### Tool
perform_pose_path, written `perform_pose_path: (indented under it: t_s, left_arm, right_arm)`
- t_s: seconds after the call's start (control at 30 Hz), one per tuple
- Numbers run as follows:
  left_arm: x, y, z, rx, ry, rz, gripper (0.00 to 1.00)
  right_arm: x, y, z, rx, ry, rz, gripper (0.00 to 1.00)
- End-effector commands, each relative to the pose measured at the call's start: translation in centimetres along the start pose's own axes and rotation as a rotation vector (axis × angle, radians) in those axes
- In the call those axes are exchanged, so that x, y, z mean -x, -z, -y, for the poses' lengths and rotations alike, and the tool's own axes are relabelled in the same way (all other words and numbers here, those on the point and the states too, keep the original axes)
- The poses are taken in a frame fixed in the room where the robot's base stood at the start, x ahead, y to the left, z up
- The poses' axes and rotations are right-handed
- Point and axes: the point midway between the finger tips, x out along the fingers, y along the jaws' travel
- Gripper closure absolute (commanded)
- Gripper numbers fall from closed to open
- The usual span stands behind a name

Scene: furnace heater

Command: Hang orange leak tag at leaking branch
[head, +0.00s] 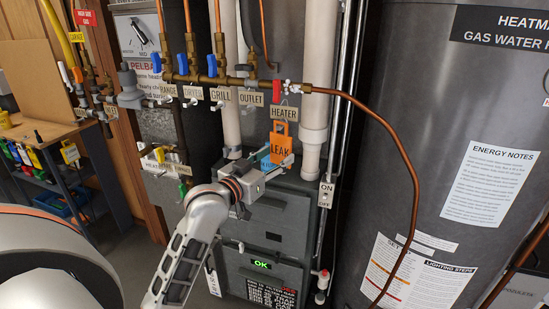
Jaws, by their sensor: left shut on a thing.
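The orange LEAK tag (281,147) is upright, with a loop at its top. My left gripper (284,164) is shut on the tag's lower part and holds it just below the HEATER label (284,113). The tag's top appears close to that label; I cannot tell whether they touch. Above, the brass gas pipe (235,82) has branches labelled RANGE, DRYER, GRILL, OUTLET and HEATER. A red valve handle (276,91) is at the HEATER branch. My right gripper is not in view.
A large grey water heater (420,130) stands at right, with a copper pipe (408,165) curving before it. White vertical pipes (317,75) stand behind the branches. A grey unit (258,262) with a green OK display is below. A shelf with coloured tags (25,153) is at left.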

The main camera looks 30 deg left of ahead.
Motion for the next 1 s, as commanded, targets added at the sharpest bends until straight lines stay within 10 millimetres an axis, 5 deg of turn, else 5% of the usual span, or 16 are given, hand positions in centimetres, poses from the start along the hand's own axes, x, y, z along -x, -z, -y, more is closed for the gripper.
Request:
perform_pose_path:
  t_s: [0.1,0.13,0.2,0.67,1.0]
  left_arm:
    - [0.0,0.0,0.0,0.000,0.000,0.000,0.70]
    - [0.0,0.0,0.0,0.000,0.000,0.000,0.50]
    - [0.0,0.0,0.0,0.000,0.000,0.000,0.33]
    - [0.8,-0.1,0.0,-0.001,0.001,0.001,0.33]
    - [6.9,-0.1,0.0,-0.003,0.000,0.003,0.33]
  right_arm:
    - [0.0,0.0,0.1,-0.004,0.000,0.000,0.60]
    - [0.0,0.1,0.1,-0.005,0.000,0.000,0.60]
    - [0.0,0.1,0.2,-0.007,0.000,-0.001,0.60]
    - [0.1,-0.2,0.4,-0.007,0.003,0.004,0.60]
    - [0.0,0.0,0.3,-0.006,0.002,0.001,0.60]
